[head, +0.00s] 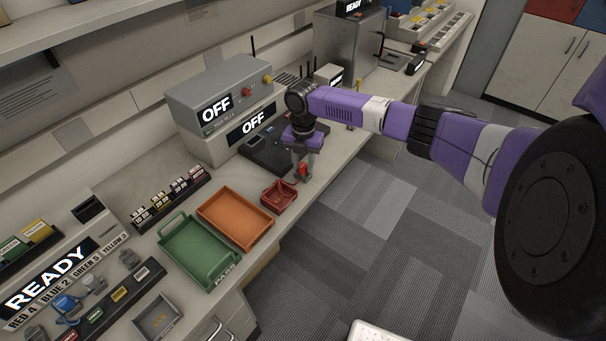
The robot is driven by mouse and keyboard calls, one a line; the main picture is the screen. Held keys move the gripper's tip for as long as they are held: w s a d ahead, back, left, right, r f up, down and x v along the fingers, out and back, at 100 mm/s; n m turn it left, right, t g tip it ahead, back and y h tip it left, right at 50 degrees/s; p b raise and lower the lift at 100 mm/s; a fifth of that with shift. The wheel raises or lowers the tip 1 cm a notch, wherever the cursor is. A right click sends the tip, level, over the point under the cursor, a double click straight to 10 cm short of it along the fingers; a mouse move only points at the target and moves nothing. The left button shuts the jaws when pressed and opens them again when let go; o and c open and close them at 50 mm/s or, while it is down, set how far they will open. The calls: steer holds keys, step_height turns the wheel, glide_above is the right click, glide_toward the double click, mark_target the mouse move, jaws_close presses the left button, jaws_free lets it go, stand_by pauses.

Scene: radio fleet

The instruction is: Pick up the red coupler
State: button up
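A small red piece (303,170), which looks like the red coupler, shows at the fingertips of my gripper (302,172). My gripper points down over the counter's front part, to the right of a small red tray. The fingers hide part of the red piece. I cannot tell whether they are closed on it or only around it, or whether it touches the counter.
The small red tray (270,205), an orange tray (258,240) and a green tray (217,278) line the counter's front edge. Grey boxes with OFF displays (215,110) stand behind. A dark flat device (262,153) lies left of my gripper. The floor is open to the right.

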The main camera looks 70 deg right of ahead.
jaws_close()
steer(key=shift+r, duration=0.1)
